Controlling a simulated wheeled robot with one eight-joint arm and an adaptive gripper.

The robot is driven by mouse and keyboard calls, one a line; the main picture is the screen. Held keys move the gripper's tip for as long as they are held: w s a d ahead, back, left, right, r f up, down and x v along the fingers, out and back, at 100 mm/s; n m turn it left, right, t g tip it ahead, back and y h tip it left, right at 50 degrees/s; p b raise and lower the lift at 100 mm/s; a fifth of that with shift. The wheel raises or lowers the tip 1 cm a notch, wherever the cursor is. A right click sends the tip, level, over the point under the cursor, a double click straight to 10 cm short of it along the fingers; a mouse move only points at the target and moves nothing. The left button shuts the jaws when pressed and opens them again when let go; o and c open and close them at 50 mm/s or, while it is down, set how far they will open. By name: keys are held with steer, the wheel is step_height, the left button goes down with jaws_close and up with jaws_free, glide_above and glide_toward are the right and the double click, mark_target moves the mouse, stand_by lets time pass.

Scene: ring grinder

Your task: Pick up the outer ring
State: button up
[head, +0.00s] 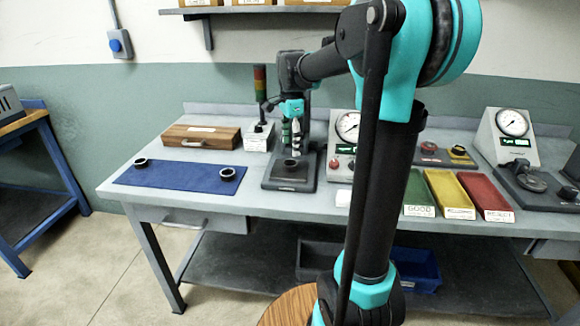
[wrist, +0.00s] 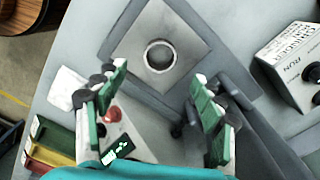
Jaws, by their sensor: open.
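A dark ring (head: 291,163) sits on the plate of a grey stand (head: 290,184) at the middle of the bench. In the wrist view the ring (wrist: 160,56) lies on a light square plate (wrist: 138,40), between and beyond my fingertips. My gripper (head: 291,143) is above this ring, pointing down, with its green-padded fingers apart. In the wrist view my gripper (wrist: 160,72) is open and empty, and neither finger touches the ring. Two more dark rings, one left (head: 141,163) and one right (head: 227,174), lie on a blue mat (head: 180,178). Which ring is the outer one is not marked.
A wooden case (head: 201,136) and a signal tower (head: 260,85) stand behind. A dial gauge (head: 347,125) is right of the stand. Green (head: 419,190), yellow (head: 450,190) and red (head: 485,192) trays lie further right. A control box (wrist: 290,60) is near the plate.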

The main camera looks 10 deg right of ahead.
mark_target(290, 160)
steer(key=shift+a+f, duration=0.15)
steer(key=shift+f, duration=3.1)
steer(key=shift+c, duration=0.3)
steer(key=c, duration=1.4)
steer(key=shift+r, duration=0.15)
